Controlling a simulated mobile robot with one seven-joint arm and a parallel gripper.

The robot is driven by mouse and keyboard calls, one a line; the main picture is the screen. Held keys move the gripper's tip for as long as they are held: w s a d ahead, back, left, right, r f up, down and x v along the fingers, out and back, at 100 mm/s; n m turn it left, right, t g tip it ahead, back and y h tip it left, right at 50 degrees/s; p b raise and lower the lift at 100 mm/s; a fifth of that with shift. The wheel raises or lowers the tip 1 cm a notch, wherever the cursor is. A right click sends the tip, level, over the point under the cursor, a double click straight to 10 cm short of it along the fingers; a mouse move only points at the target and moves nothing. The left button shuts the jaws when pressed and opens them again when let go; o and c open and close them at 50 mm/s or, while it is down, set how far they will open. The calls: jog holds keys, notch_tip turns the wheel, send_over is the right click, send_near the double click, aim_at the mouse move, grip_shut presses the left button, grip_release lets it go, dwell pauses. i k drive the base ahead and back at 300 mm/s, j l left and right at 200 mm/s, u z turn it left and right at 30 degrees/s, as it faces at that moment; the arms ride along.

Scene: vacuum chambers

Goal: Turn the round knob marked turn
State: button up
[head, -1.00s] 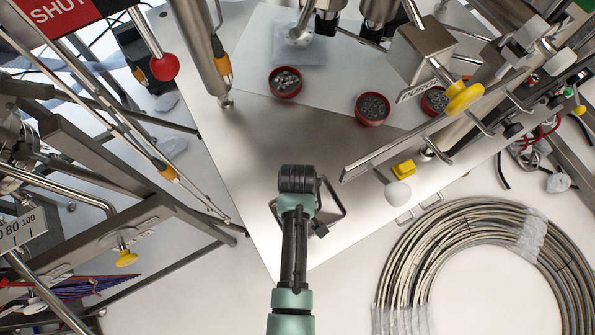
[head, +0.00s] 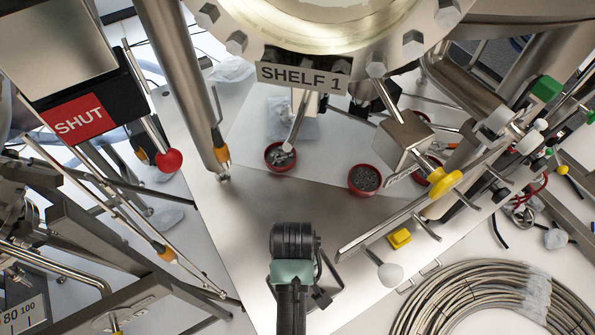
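A round yellow knob (head: 445,184) sits on a metal box fitting (head: 408,140) at the right of the head view. A small label (head: 401,178) is beside it, too small and slanted for me to read for certain.
A long metal bar (head: 380,229) with a white ball knob (head: 390,275) lies between my gripper and the yellow knob. Red dishes (head: 364,181) stand on the steel plate. A SHELF 1 chamber (head: 303,77) hangs above. Coiled hose (head: 480,300) lies lower right.

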aim_at(500, 195)
jog(key=k, duration=1)
